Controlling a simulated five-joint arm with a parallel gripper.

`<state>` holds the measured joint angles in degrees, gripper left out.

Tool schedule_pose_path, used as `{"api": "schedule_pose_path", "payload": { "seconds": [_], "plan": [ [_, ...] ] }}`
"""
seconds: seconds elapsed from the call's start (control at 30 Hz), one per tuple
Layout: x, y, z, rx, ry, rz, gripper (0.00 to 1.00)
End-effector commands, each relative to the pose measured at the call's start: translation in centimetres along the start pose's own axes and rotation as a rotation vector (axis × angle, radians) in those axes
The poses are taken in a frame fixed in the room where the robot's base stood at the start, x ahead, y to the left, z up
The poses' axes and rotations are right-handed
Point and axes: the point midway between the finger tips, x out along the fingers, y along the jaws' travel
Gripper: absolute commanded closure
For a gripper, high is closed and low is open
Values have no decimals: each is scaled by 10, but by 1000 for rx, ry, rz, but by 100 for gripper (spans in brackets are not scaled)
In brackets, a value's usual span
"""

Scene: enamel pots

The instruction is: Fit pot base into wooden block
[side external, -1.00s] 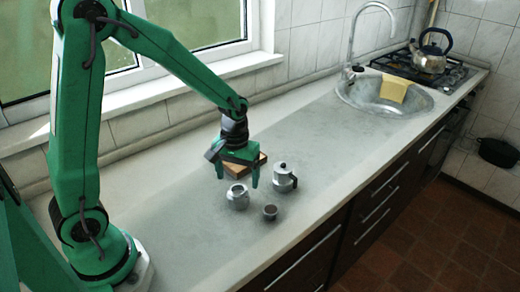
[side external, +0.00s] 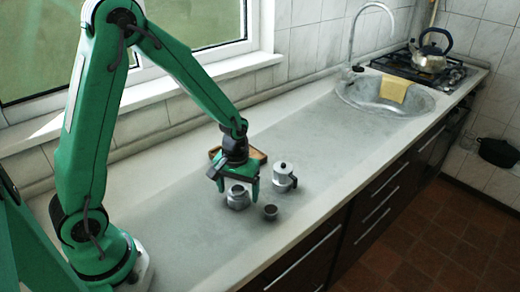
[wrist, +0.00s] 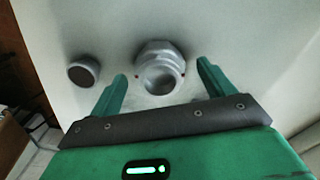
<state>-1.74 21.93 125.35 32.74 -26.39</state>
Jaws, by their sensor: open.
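The pot base (side external: 238,200) is a small grey metal vessel standing on the counter. In the wrist view the pot base (wrist: 160,70) is faceted with a round opening and sits between my fingers. My gripper (side external: 239,190) is open and low over it, one finger on each side. In the wrist view my gripper (wrist: 162,72) shows gaps between both fingers and the base. The wooden block (side external: 260,155) lies on the counter behind my gripper, which hides much of it.
A lidded metal pot top (side external: 284,180) stands just right of my gripper. A small dark-topped cup (side external: 271,212) stands in front of the base and also shows in the wrist view (wrist: 83,70). The counter (side external: 330,135) is clear toward the sink (side external: 385,97).

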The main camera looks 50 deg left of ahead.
Motion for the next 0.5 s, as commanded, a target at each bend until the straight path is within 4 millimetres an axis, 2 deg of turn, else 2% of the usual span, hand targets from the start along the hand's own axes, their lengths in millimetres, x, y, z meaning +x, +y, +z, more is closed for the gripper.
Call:
{"api": "schedule_pose_path", "payload": {
  "seconds": [0.13, 0.17, 0.4, 0.43, 0.5],
  "plan": [
    [0, 0, 0, 0, 0, 0, 18],
    [0, 0, 0, 0, 0, 0, 22],
    [0, 0, 0, 0, 0, 0, 70],
    [0, 0, 0, 0, 0, 0, 74],
    [-1, 0, 0, 0, 1, 1, 75]
  ]
}}
